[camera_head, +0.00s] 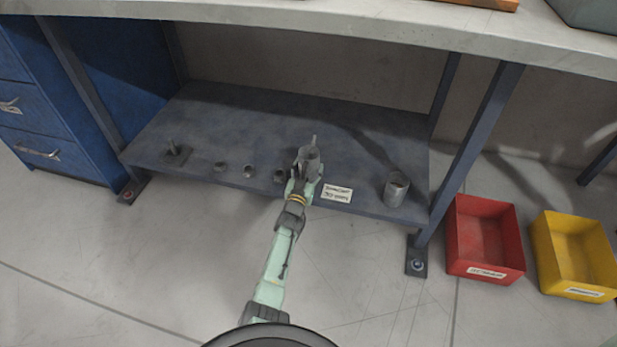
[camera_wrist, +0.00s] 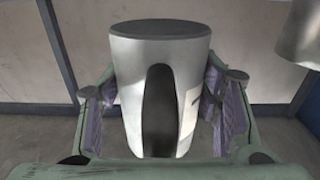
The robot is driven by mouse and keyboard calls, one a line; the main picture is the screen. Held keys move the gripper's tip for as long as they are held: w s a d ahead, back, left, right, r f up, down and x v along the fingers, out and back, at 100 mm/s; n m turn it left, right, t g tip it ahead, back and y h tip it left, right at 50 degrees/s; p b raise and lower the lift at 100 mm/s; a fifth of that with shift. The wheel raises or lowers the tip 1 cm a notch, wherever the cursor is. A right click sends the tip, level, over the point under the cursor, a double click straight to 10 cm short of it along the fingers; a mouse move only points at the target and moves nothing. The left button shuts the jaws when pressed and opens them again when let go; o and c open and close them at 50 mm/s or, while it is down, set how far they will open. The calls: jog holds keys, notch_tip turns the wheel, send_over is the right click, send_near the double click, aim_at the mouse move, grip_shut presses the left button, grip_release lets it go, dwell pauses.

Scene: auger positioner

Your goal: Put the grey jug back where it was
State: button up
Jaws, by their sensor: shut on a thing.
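The grey jug (camera_head: 309,157) is in my gripper (camera_head: 304,168), over the lower shelf (camera_head: 260,115) of the workbench. In the wrist view the jug (camera_wrist: 183,70) is a shiny grey cylinder with a black handle facing the camera and a dark round end at the top. The purple finger pads of my gripper (camera_wrist: 165,110) close on it from both sides. Part of a pale label shows beside the handle. Whether the jug touches the shelf cannot be told.
A grey metal cup (camera_head: 395,191) stands on the shelf to the right, past a white label card (camera_head: 336,194). Small round parts (camera_head: 248,171) and a pin on a plate (camera_head: 177,153) sit left. Red (camera_head: 484,240) and yellow (camera_head: 572,255) bins stand on the floor right.

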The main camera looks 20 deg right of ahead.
jog(key=shift+f+b, duration=0.6)
jog(key=shift+f, duration=0.5)
jog(key=shift+f, duration=0.15)
jog(key=o, duration=1.5)
jog(key=shift+f, duration=0.1)
